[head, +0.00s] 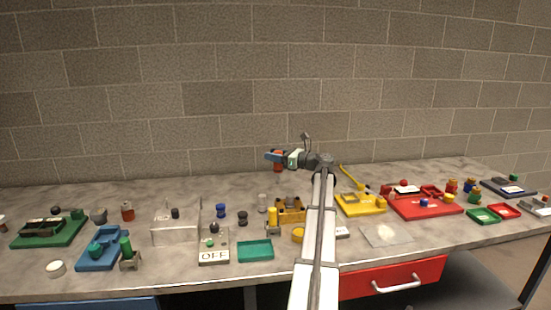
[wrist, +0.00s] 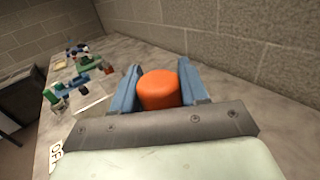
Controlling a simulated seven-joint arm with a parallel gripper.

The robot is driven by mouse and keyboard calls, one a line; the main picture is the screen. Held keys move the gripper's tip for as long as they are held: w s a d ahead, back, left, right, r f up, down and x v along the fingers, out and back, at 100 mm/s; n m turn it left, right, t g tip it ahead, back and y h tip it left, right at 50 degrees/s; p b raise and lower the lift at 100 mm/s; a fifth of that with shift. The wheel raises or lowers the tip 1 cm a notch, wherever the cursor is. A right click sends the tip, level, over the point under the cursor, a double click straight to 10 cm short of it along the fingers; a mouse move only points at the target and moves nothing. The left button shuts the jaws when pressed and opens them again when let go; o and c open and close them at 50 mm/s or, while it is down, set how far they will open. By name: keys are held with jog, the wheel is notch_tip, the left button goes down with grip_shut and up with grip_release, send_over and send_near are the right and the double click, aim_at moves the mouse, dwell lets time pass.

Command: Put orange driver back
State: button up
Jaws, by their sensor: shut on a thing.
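The orange driver (wrist: 160,90) is between the two blue fingers of my gripper (wrist: 159,72), which is shut on it; its rounded orange end faces the wrist camera. In the head view my gripper (head: 275,157) holds the orange driver (head: 278,168) roughly upright, raised above the back of the bench. The driver's lower part is small and hard to make out. A yellow block (head: 291,210), perhaps a rack, stands on the bench below and to the right, with a yellow-handled piece (head: 272,219) upright at its left.
A clear box (head: 176,232), an OFF switch panel (head: 214,254) and a teal tray (head: 255,250) stand left of my arm. A yellow tray (head: 360,205) and a red tray (head: 425,207) lie right. A brick wall (head: 240,95) rises behind the bench.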

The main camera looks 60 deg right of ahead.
jog(key=shift+d+f+h, duration=0.2)
jog(key=shift+d+h, duration=0.05)
jog(key=shift+h, duration=0.05)
jog(key=s+d+f+m+g+h, duration=0.1)
jog(key=s+d+f+m+h, duration=0.3)
jog(key=d+m+h, duration=0.45)
jog(key=s+d+r+m+g+h, duration=0.1)
jog(key=s+d+m+g+h, duration=0.4)
jog(key=s+d+g+h, duration=0.2)
jog(key=shift+s+d+r+g+h, duration=0.15)
jog(key=shift+s+r+g+h, duration=0.3)
jog(key=shift+h, duration=0.7)
jog(key=shift+s+f, duration=0.15)
jog(key=shift+f, duration=5.1)
jog(key=o, duration=1.1)
jog(key=shift+c, duration=0.2)
